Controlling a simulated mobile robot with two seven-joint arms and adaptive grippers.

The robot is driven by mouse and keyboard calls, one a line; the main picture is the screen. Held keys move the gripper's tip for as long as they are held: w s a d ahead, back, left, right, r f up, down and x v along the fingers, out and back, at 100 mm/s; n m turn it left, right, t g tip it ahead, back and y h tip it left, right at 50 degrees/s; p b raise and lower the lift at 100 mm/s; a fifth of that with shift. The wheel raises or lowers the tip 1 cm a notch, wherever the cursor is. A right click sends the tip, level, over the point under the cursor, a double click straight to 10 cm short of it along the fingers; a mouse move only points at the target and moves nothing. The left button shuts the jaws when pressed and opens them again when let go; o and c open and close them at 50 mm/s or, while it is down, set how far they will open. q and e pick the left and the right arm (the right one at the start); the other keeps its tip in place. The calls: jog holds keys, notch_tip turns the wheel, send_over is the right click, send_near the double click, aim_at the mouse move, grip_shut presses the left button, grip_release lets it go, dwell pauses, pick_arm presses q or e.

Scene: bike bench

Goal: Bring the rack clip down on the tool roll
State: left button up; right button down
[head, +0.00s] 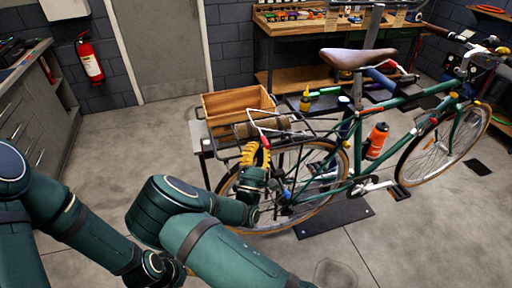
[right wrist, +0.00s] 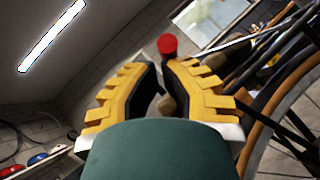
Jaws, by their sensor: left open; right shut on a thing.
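The tool roll (head: 276,124) is a brown roll lying across the rear rack of the green bike. The rack clip (head: 258,124) is a pale wire bar with a red end (right wrist: 167,44), angled up and standing over the roll. My right gripper (head: 255,153) has yellow fingers and is shut on the rack clip by its red end, beside the rack. In the right wrist view, a tan piece of the roll (right wrist: 167,105) shows between the fingers. My left gripper (head: 187,270) is low at the front, mostly hidden behind my arms; only a yellow bit shows.
A wooden crate (head: 237,102) stands on a small table behind the rack. The saddle (head: 357,58) and rear wheel (head: 318,208) are close by. A workbench (head: 320,28) lines the back wall. The floor at left is clear.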

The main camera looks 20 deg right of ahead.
pick_arm(q)
notch_tip(320, 180, up, 2)
jog(key=shift+r+p, duration=0.25)
jog(key=shift+p, duration=0.45)
pick_arm(e)
jog(key=shift+d+r+m+g+h, duration=0.2)
jog(key=shift+r+m+g, duration=0.1)
jog(key=shift+r+m, duration=0.15)
jog(key=shift+d+r+m+g+h, duration=0.1)
jog(key=shift+r+m+g+h, duration=0.1)
jog(key=shift+r+m+g, duration=0.2)
jog(key=shift+t, duration=0.3)
jog(key=v, duration=1.2)
jog(key=shift+r, duration=0.15)
jog(key=shift+s, duration=0.15)
